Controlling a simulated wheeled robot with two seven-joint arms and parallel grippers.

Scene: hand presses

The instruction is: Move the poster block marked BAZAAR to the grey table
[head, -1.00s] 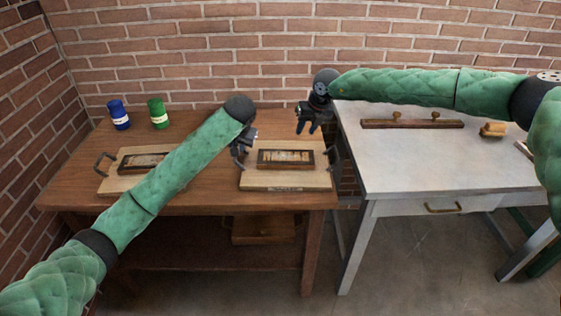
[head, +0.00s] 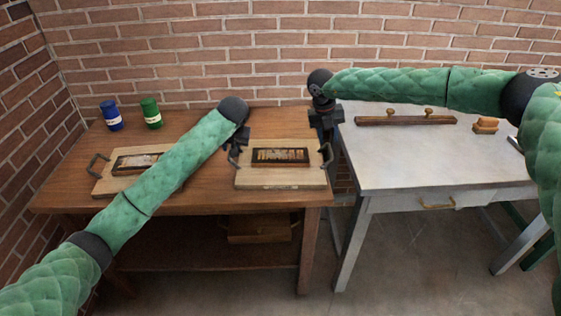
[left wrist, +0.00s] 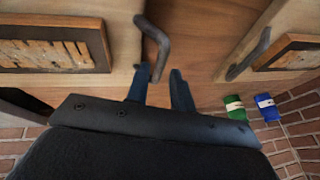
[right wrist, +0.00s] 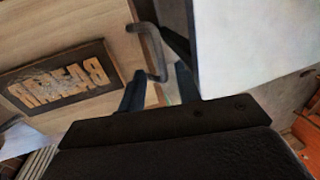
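The poster block marked BAZAAR (head: 281,156) is a dark-framed block on a pale wooden board (head: 250,180) with a dark handle at each end. Its lettering shows upside down in the right wrist view (right wrist: 58,80). The board lies on the brown table's right side. My left gripper (head: 238,146) is open at the board's left handle (left wrist: 152,42), whose bar reaches between the fingers. My right gripper (head: 325,124) is open at the right handle (right wrist: 152,48), whose end lies near the fingers. The grey table (head: 430,165) stands to the right.
A second board (head: 108,184) with another block (head: 130,163) lies left, partly behind my left arm. Blue (head: 111,116) and green (head: 152,113) cans stand behind it. A long bar with knobs (head: 405,120) and a brush-like block (head: 486,125) lie along the grey table's back. Its front is clear.

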